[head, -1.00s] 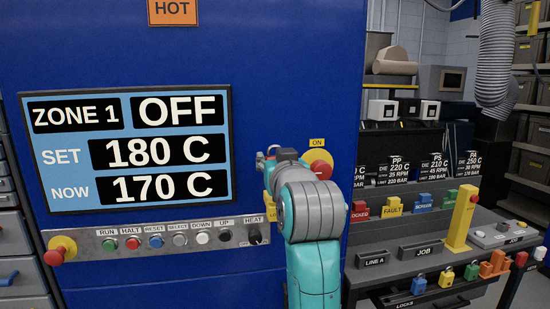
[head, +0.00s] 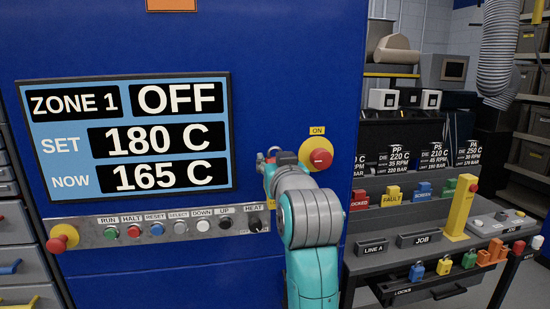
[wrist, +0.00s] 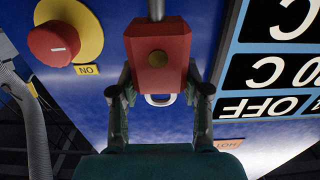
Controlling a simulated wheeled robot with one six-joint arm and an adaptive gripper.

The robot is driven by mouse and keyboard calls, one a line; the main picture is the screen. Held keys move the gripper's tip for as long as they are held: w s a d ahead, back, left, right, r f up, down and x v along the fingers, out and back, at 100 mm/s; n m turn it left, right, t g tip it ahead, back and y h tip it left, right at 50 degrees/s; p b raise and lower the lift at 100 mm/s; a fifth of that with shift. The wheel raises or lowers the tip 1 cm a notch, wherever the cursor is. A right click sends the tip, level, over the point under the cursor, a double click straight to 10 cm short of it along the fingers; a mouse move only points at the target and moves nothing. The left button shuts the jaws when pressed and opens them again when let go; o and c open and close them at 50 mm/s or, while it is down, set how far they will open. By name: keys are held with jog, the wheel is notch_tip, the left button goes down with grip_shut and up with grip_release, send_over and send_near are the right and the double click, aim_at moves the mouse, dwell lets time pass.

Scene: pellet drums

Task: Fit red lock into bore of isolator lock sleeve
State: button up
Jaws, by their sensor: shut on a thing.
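The red lock (wrist: 158,55) is held between the two fingers of my gripper (wrist: 160,85) in the wrist view. A grey rod runs from the lock to the picture's top edge, and a pale ring shows at its other end. In the head view my gripper (head: 272,164) is in front of the blue cabinet, left of the red knob, and a little red of the lock (head: 287,158) shows. I cannot make out the isolator lock sleeve or its bore; my arm and the lock may hide it.
The red knob (head: 317,154) on its yellow plate sits close to my gripper, and also shows in the wrist view (wrist: 54,45). The display (head: 125,138) and button strip (head: 160,228) are at left. A bench with coloured locks (head: 443,266) is at right.

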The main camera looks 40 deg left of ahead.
jog(key=shift+f, duration=0.15)
jog(key=shift+f, duration=0.45)
jog(key=o, duration=1.3)
jog(key=shift+o, duration=0.2)
jog(key=shift+d, duration=0.1)
jog(key=v, duration=1.1)
jog(key=shift+s+d, duration=0.25)
jog(key=shift+s, duration=0.1)
